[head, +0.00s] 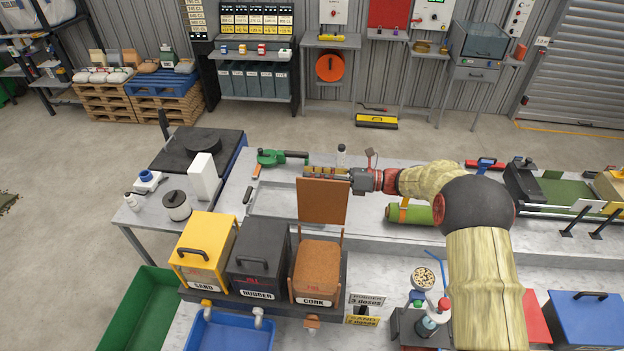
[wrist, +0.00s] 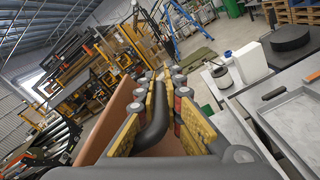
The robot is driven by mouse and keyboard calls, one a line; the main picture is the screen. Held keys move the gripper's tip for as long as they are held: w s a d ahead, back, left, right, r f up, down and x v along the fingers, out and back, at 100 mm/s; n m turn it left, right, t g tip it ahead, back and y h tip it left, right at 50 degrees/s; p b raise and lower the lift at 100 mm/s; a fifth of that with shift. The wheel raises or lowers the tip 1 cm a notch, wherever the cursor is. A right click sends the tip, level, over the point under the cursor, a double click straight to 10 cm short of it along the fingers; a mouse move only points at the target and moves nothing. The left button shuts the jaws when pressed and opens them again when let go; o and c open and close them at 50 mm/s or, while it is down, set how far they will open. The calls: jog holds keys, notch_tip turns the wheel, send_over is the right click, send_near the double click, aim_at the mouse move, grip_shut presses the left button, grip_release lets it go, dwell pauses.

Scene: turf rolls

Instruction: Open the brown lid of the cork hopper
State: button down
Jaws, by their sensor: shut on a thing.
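The cork hopper (head: 316,287) is the rightmost of three hoppers in the head view, with a CORK label on its front. Its brown lid (head: 322,204) stands about upright at the back of the hopper, and brown cork fill shows in the open top. My gripper (head: 324,171) is at the lid's upper edge. In the wrist view its yellow-padded fingers (wrist: 165,110) are shut around the black lid handle (wrist: 155,128), with the brown lid (wrist: 110,118) beside them. The handle is hidden in the head view.
The yellow sand hopper (head: 203,253) and the dark rubber hopper (head: 258,258) stand to the left with lids down. A blue bin (head: 230,335) sits below in front. A green tool (head: 270,157) and a green turf roll (head: 410,215) lie on the bench behind.

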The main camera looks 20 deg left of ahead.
jog(key=shift+f, duration=0.2)
jog(key=c, duration=1.9)
grip_release()
jog(key=shift+r, duration=0.1)
jog(key=shift+w, duration=0.1)
jog(key=v, duration=1.2)
jog(key=shift+d, duration=0.1)
